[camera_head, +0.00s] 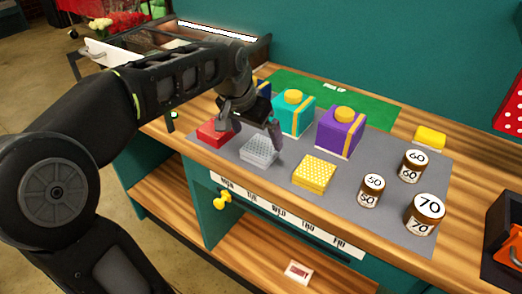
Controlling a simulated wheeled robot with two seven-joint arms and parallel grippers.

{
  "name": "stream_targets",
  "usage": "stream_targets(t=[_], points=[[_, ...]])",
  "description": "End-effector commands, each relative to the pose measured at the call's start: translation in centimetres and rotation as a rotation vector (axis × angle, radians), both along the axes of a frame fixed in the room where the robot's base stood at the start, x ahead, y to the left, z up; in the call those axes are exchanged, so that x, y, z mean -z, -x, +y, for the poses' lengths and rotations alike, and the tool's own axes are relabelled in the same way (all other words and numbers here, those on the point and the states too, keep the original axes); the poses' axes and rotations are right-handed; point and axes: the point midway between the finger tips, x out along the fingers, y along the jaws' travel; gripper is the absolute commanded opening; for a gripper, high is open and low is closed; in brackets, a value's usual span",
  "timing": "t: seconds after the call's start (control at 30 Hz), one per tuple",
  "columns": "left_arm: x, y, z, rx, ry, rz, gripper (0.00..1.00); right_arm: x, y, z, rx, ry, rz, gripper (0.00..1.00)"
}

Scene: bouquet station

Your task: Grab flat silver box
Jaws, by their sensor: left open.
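A flat silver box (258,151) with a patterned top lies on the grey mat (287,204), between a flat red box (215,133) on its left and a flat yellow box (314,173) on its right. My left gripper (249,122) is open and hangs just above and behind the silver box and the red box. One finger shows close to the silver box's back right corner. I cannot tell whether it touches. My right gripper is not in view.
Teal (293,114) and purple (339,133) boxes with yellow lids stand behind; a blue one is partly hidden by my arm. Numbered brown jars (424,214) stand at the right. A yellow block (430,137) sits at the back right.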

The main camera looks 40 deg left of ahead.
Motion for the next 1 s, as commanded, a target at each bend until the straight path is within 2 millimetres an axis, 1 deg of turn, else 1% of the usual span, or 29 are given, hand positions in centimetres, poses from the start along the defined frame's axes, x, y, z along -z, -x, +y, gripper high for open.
stream_targets(t=[0.07,0.3,0.4,1.0], points=[[0.7,-0.2,0.0,0.0,0.001,0.004,0.98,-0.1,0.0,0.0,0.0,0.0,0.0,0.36],[3.9,-1.4,0.2,0.001,0.001,0.005,0.98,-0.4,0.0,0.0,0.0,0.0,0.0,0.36],[4.6,-1.8,0.2,0.001,0.001,0.003,0.98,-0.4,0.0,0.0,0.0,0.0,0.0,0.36],[4.6,-1.8,0.2,0.001,0.001,0.001,0.98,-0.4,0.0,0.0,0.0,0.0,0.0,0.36]])
